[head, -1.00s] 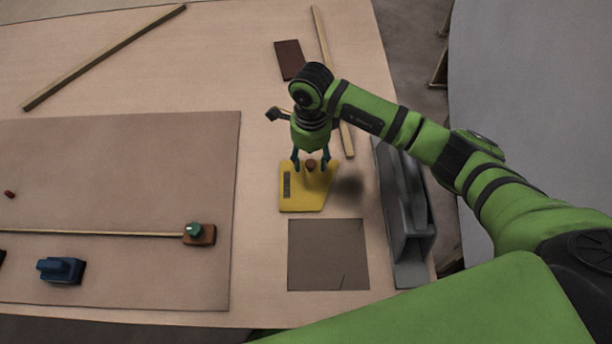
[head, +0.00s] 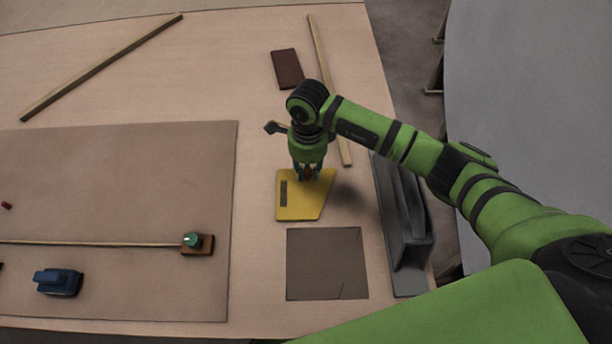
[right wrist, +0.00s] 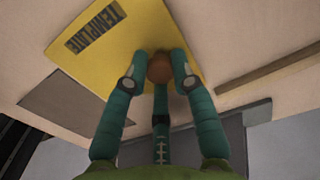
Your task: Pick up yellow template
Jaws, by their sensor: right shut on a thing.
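The yellow template (head: 303,200) is a flat plate with slanted sides and a dark label, lying on the wooden table. In the right wrist view the template (right wrist: 125,52) shows the word TEMPLATE and a round brown knob (right wrist: 160,67). My right gripper (head: 308,174) is above the template's far part, pointing down. In the right wrist view the right gripper's (right wrist: 160,72) fingers are closed around the knob. Whether the template touches the table everywhere cannot be told. My left gripper is not in view.
A dark square sheet (head: 327,264) lies just in front of the template. A grey angled metal piece (head: 408,230) stands to the right. A dark brown block (head: 287,69) and a wooden strip (head: 330,95) lie behind. A large brown board (head: 110,200) with a blue tool (head: 58,282) covers the left.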

